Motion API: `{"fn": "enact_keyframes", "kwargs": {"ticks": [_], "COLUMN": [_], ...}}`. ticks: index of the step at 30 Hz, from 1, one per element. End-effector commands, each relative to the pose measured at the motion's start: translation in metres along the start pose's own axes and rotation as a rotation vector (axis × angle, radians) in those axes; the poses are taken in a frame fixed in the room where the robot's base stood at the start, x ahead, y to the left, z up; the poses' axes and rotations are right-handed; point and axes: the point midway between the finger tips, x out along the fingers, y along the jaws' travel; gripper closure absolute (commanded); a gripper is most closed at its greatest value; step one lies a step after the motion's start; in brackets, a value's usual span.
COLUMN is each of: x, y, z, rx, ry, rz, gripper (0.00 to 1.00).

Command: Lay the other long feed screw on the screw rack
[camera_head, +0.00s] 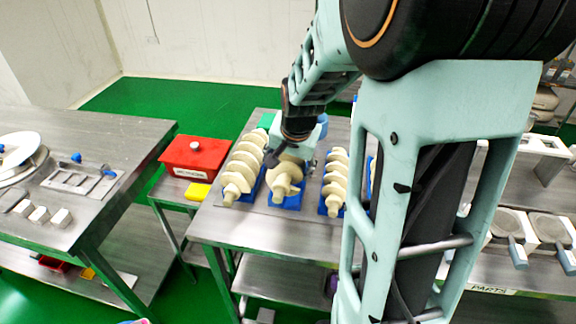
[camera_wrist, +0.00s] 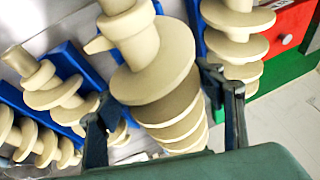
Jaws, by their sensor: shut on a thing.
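A cream long feed screw (camera_head: 286,184) is held in my gripper (camera_head: 290,158), over a blue cradle (camera_head: 293,203) of the screw rack. In the wrist view the same screw (camera_wrist: 152,62) runs between the two dark fingers of my gripper (camera_wrist: 163,92), one on each side. I cannot tell whether it touches the cradle. Another cream screw (camera_head: 240,172) lies in a blue cradle to the left, and one (camera_head: 335,181) lies in a cradle to the right. My arm hides most of what lies farther right.
A red box (camera_head: 195,155) and a yellow block (camera_head: 197,191) stand on a low stand left of the steel table (camera_head: 225,225). Another steel table (camera_head: 95,140) at the left holds plates and small parts. Scoop-like parts (camera_head: 510,225) lie at the right. Neighbouring screws are close on both sides.

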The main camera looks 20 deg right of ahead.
Motion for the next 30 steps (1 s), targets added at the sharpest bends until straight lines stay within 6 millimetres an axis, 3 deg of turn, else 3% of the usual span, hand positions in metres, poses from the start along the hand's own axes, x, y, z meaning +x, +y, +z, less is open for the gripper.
{"fn": "enact_keyframes", "kwargs": {"ticks": [15,23,24,28,30], "x": [0.034,0.034,0.032,0.032,0.032], "y": [0.007,0.007,0.007,0.007,0.007], "z": [0.012,0.012,0.011,0.011,0.011], "rx": [-0.001,-0.001,-0.001,0.000,0.000], "ry": [0.003,0.002,0.003,0.001,0.001], "rz": [-0.002,-0.001,-0.001,-0.001,-0.001], "gripper": [0.79,0.79,0.33,0.19,0.17]}}
